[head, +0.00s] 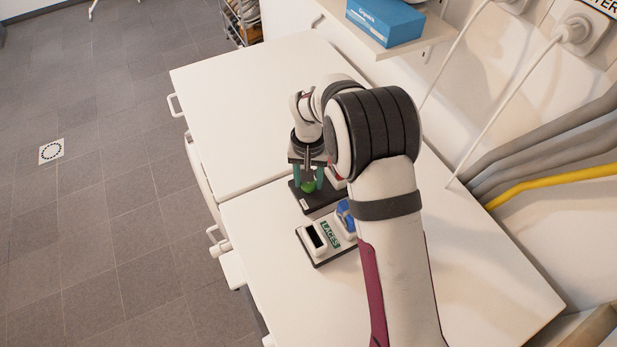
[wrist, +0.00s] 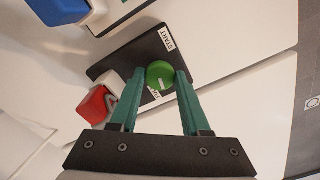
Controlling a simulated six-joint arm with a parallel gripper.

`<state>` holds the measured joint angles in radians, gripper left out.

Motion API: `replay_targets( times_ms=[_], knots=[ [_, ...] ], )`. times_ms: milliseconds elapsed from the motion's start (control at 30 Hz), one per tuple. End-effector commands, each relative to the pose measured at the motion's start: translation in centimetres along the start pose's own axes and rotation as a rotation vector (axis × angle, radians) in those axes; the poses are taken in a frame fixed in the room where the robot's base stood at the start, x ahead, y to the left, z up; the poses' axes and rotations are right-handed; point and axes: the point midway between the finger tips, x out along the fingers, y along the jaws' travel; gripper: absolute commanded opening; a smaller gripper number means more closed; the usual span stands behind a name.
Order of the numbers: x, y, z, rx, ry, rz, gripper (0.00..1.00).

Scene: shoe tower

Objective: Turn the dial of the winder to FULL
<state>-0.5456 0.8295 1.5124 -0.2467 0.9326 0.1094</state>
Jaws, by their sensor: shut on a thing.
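The winder is a dark flat base (head: 318,203) on the white worktop, also in the wrist view (wrist: 118,66). Its round green dial (wrist: 158,70) shows between my fingers, and in the head view (head: 308,187) too. A small pale mark is on the dial's face. A START label (wrist: 167,38) is on the base beside the dial. Another label (wrist: 154,93) is partly hidden by my left finger and cannot be read. My gripper (wrist: 160,77), with green fingers, is shut on the dial from both sides.
A red and white part (wrist: 97,105) stands close beside the fingers. A device labelled LACES (head: 329,236) with a blue part (head: 346,215) sits nearer on the worktop (head: 240,110). A blue box (head: 385,20) is on a shelf. The worktop's far left is clear.

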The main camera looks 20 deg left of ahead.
Motion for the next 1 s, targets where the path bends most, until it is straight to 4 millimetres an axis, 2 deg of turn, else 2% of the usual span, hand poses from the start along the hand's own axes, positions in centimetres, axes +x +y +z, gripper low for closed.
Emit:
replay_targets(
  times_ms=[1000],
  knots=[
    [-0.07, -0.01, -0.02, 0.955, 0.0, -0.001, 0.0]
  ],
)
